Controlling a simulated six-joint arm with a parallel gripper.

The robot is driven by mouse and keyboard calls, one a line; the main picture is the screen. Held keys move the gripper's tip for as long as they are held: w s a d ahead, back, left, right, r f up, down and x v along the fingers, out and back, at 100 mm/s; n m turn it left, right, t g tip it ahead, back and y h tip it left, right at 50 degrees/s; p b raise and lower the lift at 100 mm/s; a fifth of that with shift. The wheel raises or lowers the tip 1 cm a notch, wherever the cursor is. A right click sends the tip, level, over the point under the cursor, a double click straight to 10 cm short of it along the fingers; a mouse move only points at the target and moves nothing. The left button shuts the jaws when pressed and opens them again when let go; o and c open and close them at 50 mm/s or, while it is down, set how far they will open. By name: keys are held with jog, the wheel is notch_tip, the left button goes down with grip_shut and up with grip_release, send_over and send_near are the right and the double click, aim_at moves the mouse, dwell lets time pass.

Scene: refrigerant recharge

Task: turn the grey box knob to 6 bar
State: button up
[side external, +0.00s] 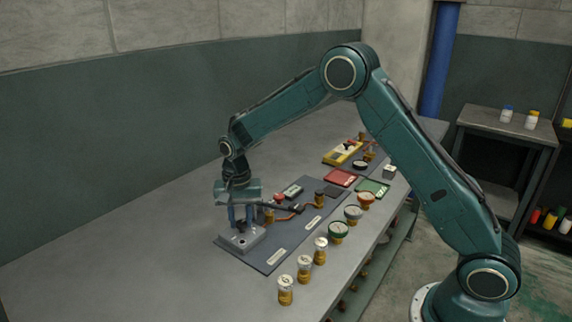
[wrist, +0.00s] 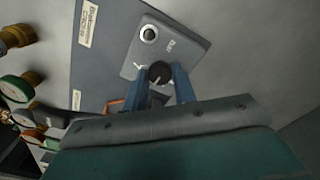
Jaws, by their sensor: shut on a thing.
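The grey box (side external: 243,239) sits at the near left end of a dark panel on the bench. In the wrist view the grey box (wrist: 172,48) shows a round white-rimmed port, small markings and a black knob (wrist: 159,73) with a pale pointer line. My gripper (wrist: 163,80) has its two blue fingers on either side of the knob, shut on it. In the side view my gripper (side external: 240,222) points down over the box and hides most of the knob. The scale marks are too small to read.
The dark panel (side external: 270,262) carries a copper pipe (side external: 290,214) and labels to the right of the box. Several gauges (side external: 338,231) and brass fittings (side external: 285,290) line the bench's front edge. Red and green trays (side external: 373,188) lie farther back. The bench left of the box is clear.

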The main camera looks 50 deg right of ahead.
aim_at(241, 222)
jog(key=m, duration=0.5)
jog(key=shift+r, duration=0.1)
dwell(0.3)
jog(key=o, duration=1)
notch_tip(241, 222, up, 14)
jog(key=shift+f, duration=0.1)
dwell(0.3)
dwell(0.3)
